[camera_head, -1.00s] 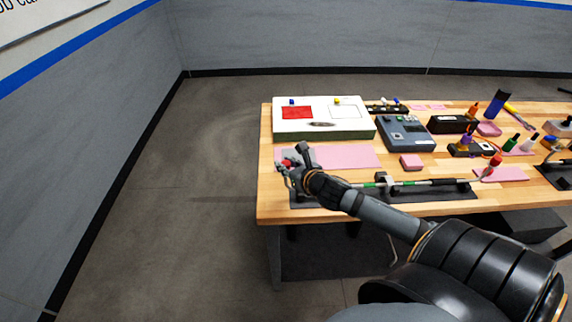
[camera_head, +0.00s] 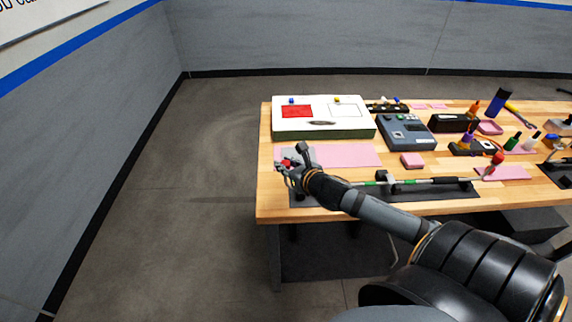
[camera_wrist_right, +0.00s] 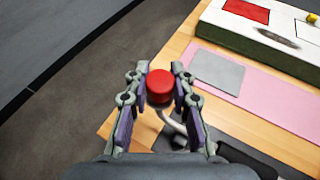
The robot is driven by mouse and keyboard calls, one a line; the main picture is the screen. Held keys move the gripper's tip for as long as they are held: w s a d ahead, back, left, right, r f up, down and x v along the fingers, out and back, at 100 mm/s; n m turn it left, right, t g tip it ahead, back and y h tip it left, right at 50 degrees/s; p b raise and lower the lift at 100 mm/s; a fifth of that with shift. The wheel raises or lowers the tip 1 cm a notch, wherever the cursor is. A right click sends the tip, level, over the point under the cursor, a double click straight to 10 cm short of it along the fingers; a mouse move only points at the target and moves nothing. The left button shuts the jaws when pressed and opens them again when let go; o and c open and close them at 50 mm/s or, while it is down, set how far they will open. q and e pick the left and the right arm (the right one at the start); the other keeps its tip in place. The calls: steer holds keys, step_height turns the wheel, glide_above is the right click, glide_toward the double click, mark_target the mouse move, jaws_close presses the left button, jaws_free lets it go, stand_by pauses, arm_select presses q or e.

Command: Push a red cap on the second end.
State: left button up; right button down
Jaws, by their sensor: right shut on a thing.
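My right gripper (camera_head: 284,167) is over the front left part of the table in the head view. In the right wrist view my right gripper (camera_wrist_right: 159,95) is shut on a red cap (camera_wrist_right: 160,86), which sits between its two fingers. A pale curved tube end (camera_wrist_right: 175,124) shows just beneath the cap; I cannot tell whether the cap touches it. The long tube (camera_head: 405,183) with green bands lies along black stands near the front edge. Its right end bends up and carries another red cap (camera_head: 497,159). My arm hides part of the tube's left side. My left gripper is not in view.
A white box (camera_head: 355,127) with a red panel stands behind the gripper, beside a grey-blue device (camera_head: 405,133). A pink mat (camera_head: 350,156) lies in front of the box. Bottles and tools crowd the right side. The table's left edge is close to the gripper.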

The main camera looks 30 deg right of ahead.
steer(key=shift+s+d+f, duration=0.1)
steer(key=shift+s+f, duration=0.05)
steer(key=shift+f, duration=0.45)
steer(key=c, duration=1.1)
jaws_free()
steer(key=shift+c, duration=0.2)
steer(key=shift+o, duration=1.1)
steer(key=shift+r, duration=0.2)
